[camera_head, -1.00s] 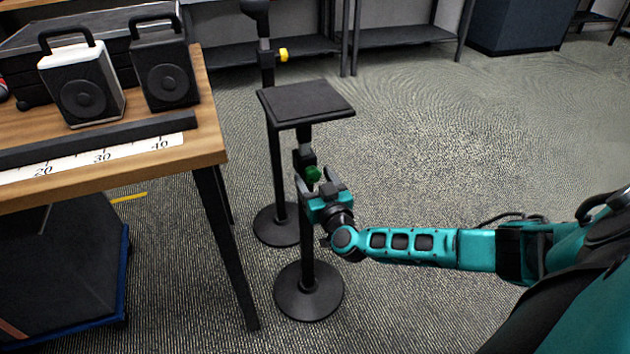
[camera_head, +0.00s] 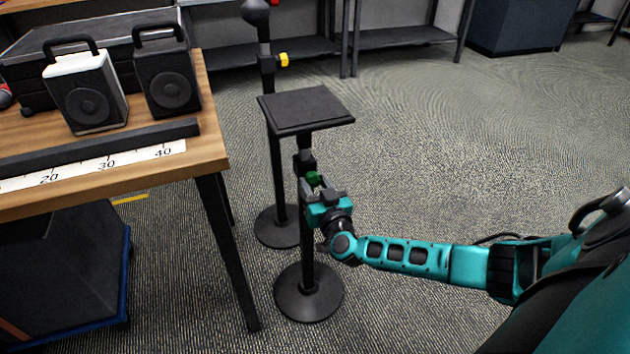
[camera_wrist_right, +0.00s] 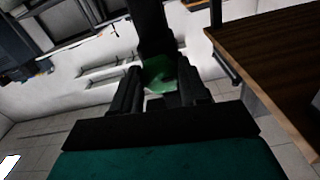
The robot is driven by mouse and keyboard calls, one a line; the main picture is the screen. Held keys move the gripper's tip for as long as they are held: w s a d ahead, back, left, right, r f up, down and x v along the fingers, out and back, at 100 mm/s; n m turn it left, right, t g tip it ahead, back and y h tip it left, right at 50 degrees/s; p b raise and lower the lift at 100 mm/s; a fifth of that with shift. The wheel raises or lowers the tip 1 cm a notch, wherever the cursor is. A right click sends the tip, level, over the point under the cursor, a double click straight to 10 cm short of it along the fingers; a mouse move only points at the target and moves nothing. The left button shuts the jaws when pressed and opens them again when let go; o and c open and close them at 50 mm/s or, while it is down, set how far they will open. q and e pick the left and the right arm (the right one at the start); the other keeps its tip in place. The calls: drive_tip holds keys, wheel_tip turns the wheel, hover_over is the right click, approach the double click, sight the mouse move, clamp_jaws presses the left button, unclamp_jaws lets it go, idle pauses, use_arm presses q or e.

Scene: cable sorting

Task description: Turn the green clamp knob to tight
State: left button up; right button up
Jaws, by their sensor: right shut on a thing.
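The green clamp knob (camera_head: 313,178) sits on the pole of the front black stand (camera_head: 307,102), below its square top plate. My right gripper (camera_head: 316,191) is at the knob, reaching in from the right, with its fingers shut on it. In the right wrist view the green knob (camera_wrist_right: 160,74) shows between the two dark fingers (camera_wrist_right: 158,92). The fingers hide part of the knob, and I cannot tell how far it is turned. My left gripper is in neither view.
A second stand with a yellow knob (camera_head: 283,60) is just behind. A wooden table (camera_head: 205,150) with two speakers (camera_head: 88,95) (camera_head: 167,80) and a ruler strip (camera_head: 95,168) stands at left. The floor to the right is open.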

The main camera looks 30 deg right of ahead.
drive_tip(key=shift+s+r+m+p, duration=0.1)
drive_tip(key=shift+m+p, duration=0.6)
drive_tip(key=shift+p, duration=0.1)
drive_tip(key=shift+m, duration=0.4)
drive_tip(key=shift+f+m, duration=0.2)
drive_tip(key=shift+m, duration=0.7)
drive_tip(key=m, duration=0.3)
drive_tip(key=shift+m, duration=0.3)
drive_tip(key=m+b, duration=0.2)
drive_tip(key=m, duration=0.3)
drive_tip(key=shift+m, duration=0.3)
drive_tip(key=shift+m+b, duration=0.45)
drive_tip(key=shift+m, duration=0.75)
drive_tip(key=shift+r+m+b, duration=0.15)
drive_tip(key=shift+m+b, duration=0.2)
drive_tip(key=shift+m, duration=0.65)
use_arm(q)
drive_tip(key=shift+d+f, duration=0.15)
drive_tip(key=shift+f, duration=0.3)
use_arm(e)
drive_tip(key=shift+m, duration=0.6)
drive_tip(key=shift+r, duration=0.1)
